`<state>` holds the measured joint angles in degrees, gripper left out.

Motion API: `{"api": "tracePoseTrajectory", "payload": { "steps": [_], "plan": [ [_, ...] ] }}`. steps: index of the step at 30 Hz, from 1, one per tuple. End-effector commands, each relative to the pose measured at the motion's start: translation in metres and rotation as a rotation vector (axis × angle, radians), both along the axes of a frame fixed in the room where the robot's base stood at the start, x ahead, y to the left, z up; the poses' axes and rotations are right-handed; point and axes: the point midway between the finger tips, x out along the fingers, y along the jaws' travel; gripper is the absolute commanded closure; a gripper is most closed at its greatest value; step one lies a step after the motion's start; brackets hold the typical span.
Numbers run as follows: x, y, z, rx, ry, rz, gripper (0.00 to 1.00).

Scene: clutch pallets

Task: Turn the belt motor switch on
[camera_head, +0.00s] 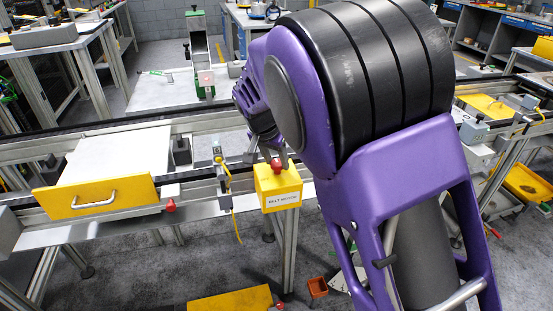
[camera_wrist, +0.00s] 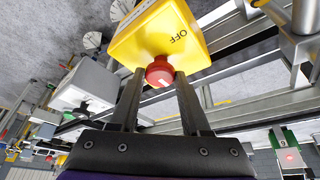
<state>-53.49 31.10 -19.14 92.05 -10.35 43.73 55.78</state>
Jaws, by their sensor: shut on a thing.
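The belt motor switch is a yellow box (camera_head: 279,188) with a "BELT MOTOR" label on its front, fixed at the front rail of the conveyor. A red knob (camera_head: 276,167) sits on its top. In the wrist view the yellow box (camera_wrist: 150,32) shows the word "OFF", and the red knob (camera_wrist: 159,72) has a white mark. My gripper (camera_head: 273,158) is over the box with its fingers pointing down. It is shut on the red knob, with one finger on each side. Any "ON" marking is not visible.
A pallet panel with a yellow front and handle (camera_head: 95,197) lies on the conveyor at left. A small sensor post with a yellow cable (camera_head: 221,165) stands just left of the switch. A grey box (camera_head: 474,130) is beyond my arm at right.

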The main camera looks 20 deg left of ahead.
Motion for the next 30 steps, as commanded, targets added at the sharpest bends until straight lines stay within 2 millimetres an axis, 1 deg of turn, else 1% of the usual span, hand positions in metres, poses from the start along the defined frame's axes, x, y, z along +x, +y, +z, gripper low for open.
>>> {"api": "tracePoseTrajectory", "payload": {
  "steps": [7, 20, 21, 25, 30],
  "plan": [
    [-0.0001, 0.0008, 0.0002, 0.0, 0.0, -0.052, 1.0],
    [-0.0003, 0.0008, -0.0002, 0.002, 0.001, -0.061, 1.0],
    [-0.0003, 0.0008, -0.0002, 0.002, 0.002, -0.061, 0.48],
    [-0.0002, 0.0007, -0.0002, 0.001, 0.001, -0.06, 0.24],
    [-0.0001, 0.0006, -0.0002, 0.001, 0.001, -0.059, 0.24]
  ]
}}
